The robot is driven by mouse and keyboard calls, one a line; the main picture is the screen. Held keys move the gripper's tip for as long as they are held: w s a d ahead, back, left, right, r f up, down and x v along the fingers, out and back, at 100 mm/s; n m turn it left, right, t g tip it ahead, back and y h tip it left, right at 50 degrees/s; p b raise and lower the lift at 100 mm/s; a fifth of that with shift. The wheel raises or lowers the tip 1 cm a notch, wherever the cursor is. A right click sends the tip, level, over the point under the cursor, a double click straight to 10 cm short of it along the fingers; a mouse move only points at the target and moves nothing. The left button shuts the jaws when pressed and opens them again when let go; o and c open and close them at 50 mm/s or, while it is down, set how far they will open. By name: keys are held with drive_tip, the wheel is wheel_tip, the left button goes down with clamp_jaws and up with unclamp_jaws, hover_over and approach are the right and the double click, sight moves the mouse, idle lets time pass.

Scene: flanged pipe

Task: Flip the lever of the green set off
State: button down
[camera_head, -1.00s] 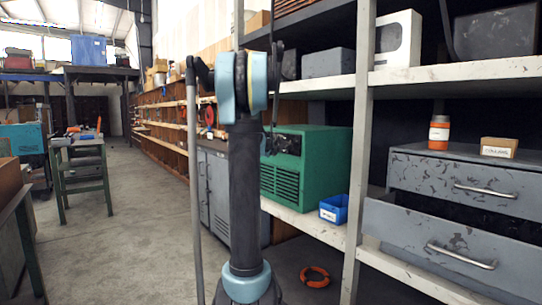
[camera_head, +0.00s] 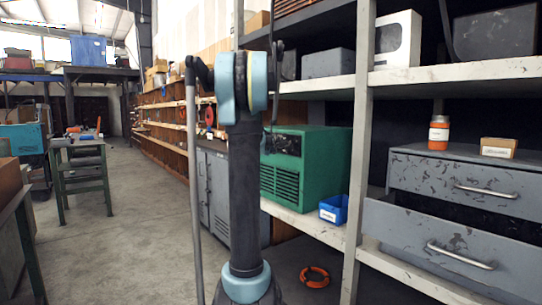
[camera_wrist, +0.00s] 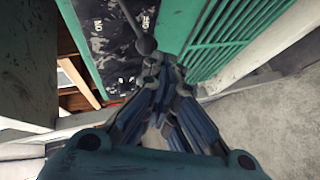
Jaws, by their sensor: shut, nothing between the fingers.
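The green set (camera_head: 318,165) is a green louvred cabinet on the lower shelf, with a dark panel (camera_head: 283,143) on its upper front. In the wrist view, the green louvred face (camera_wrist: 222,35) lies at upper right and the worn black panel (camera_wrist: 98,40) at upper left. A dark lever with a round knob (camera_wrist: 146,46) reaches down from the panel's top edge. My gripper (camera_wrist: 160,68) is shut and empty, with its fingertips just below the knob. I cannot tell whether they touch it.
A blue bin (camera_head: 334,209) sits on the shelf beside the green set. A pale shelf post (camera_head: 357,150) and grey drawers (camera_head: 470,200) stand to the right. An orange ring (camera_head: 314,277) lies below the shelf. The concrete aisle (camera_head: 130,200) at left is open.

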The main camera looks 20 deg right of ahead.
drive_tip(key=shift+r, duration=0.35)
drive_tip(key=shift+a+r, duration=0.1)
drive_tip(key=w+a+r+v, duration=0.1)
drive_tip(key=w+v, duration=0.1)
drive_tip(key=v, duration=1)
drive_tip(key=shift+s+a+r, duration=0.2)
drive_tip(key=shift+a+r, duration=0.05)
drive_tip(key=shift+a, duration=0.25)
